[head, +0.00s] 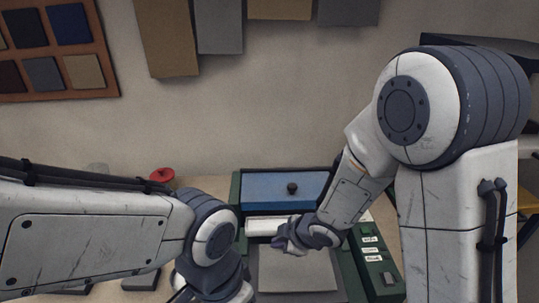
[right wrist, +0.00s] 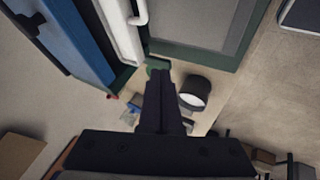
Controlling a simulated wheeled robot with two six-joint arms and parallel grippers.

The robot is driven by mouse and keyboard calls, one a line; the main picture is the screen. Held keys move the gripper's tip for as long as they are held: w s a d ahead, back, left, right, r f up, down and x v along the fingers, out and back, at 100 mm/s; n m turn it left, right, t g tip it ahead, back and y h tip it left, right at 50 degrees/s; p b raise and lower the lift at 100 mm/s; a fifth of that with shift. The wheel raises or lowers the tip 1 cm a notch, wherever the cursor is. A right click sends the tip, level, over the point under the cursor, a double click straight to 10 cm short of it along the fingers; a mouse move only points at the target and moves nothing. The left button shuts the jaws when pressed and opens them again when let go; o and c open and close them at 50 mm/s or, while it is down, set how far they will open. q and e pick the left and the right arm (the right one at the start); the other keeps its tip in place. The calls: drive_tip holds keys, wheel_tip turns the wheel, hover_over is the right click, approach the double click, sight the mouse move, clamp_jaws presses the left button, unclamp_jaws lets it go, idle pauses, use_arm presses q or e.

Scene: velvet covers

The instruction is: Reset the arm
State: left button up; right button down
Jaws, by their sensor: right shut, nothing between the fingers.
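My right arm (head: 350,185) reaches down from the right in the head view. Its gripper (head: 283,243) is over the green machine, by the white bar (head: 262,226) and the grey plate (head: 300,272). In the right wrist view the dark fingers (right wrist: 160,85) are together with nothing between them. My left arm (head: 90,235) crosses the lower left of the head view and bends down at its wrist. The left fingers are outside the frame.
The green machine (head: 360,262) has a blue panel (head: 260,190) with a black knob (head: 292,188) and a labelled control strip at its right. A red round item (head: 162,175) is to its left. Swatch boards (head: 165,35) hang on the wall behind.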

drive_tip(key=s+r+m+g+h+b, duration=0.1)
drive_tip(key=s+r+m, duration=0.3)
drive_tip(key=s, duration=0.7)
drive_tip(key=s+d+r+m+g+h+b, duration=0.1)
drive_tip(key=s+r+m+g, duration=0.3)
drive_tip(key=s, duration=0.7)
drive_tip(key=shift+s+d+m+g+h, duration=0.3)
drive_tip(key=shift+s+m+h, duration=0.1)
drive_tip(key=shift+m+h, duration=0.4)
